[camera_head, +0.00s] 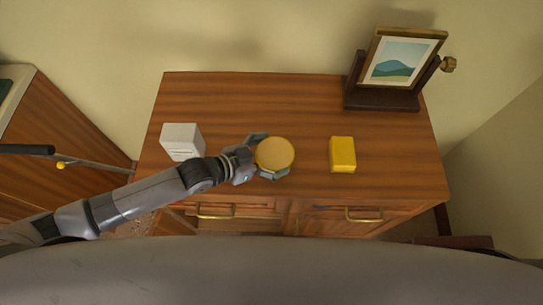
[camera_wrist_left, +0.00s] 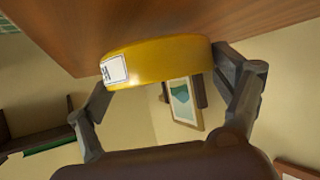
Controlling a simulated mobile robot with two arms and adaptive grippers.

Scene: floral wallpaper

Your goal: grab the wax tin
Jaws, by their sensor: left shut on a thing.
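The wax tin (camera_head: 275,154) is a round, yellow, flat tin near the front middle of the wooden dresser top. My left gripper (camera_head: 268,155) reaches in from the left and is shut on the tin, with one finger on its far side and one on its near side. In the left wrist view the tin (camera_wrist_left: 158,62) sits between the two fingers (camera_wrist_left: 160,85) and shows a white label on its side. I cannot tell whether the tin touches the dresser top. My right gripper is not in view.
A white box (camera_head: 183,141) stands left of the tin on the dresser (camera_head: 235,95), close to my left arm. A yellow block (camera_head: 342,154) lies to the right. A framed picture on a dark stand (camera_head: 395,65) is at the back right. The back middle is clear.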

